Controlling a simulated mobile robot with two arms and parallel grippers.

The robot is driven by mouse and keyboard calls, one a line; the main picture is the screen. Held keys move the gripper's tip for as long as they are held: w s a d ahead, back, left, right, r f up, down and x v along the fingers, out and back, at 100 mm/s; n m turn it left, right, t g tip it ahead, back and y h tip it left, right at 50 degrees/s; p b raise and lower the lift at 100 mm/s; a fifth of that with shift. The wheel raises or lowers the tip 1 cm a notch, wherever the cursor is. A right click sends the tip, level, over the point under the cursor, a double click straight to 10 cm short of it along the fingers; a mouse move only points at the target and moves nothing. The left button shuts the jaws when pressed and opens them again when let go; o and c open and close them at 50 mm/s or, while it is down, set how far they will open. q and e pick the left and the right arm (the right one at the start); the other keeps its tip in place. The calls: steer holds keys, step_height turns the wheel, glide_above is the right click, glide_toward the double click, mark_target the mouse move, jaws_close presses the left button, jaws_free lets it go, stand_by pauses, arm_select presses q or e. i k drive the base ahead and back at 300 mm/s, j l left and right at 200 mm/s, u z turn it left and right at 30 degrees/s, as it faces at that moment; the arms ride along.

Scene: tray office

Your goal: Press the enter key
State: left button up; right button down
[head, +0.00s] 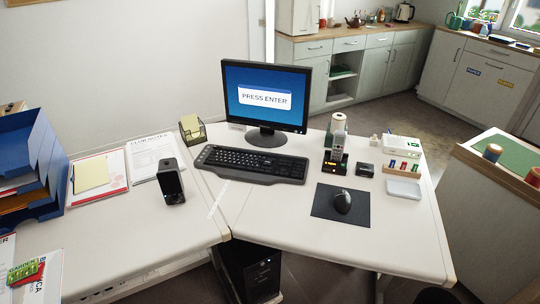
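A black keyboard (250,163) lies on the white desk in front of the monitor. Its keys are too small to tell the enter key apart. The black monitor (266,95) stands behind it, with a blue screen and a white box reading "PRESS ENTER". Nothing covers the keyboard. Neither of my grippers is in view.
Right of the keyboard stand an upright device with small lights (336,158) and a black mouse (342,202) on a dark pad (322,207). A phone-like device (171,182) stands to the left, near papers and blue trays (45,160). The desk front is clear.

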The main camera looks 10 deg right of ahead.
mark_target(268, 162)
steer(key=i+l, duration=0.2)
steer(key=i, duration=0.2)
steer(key=i+l, duration=0.25)
steer(key=i, duration=0.15)
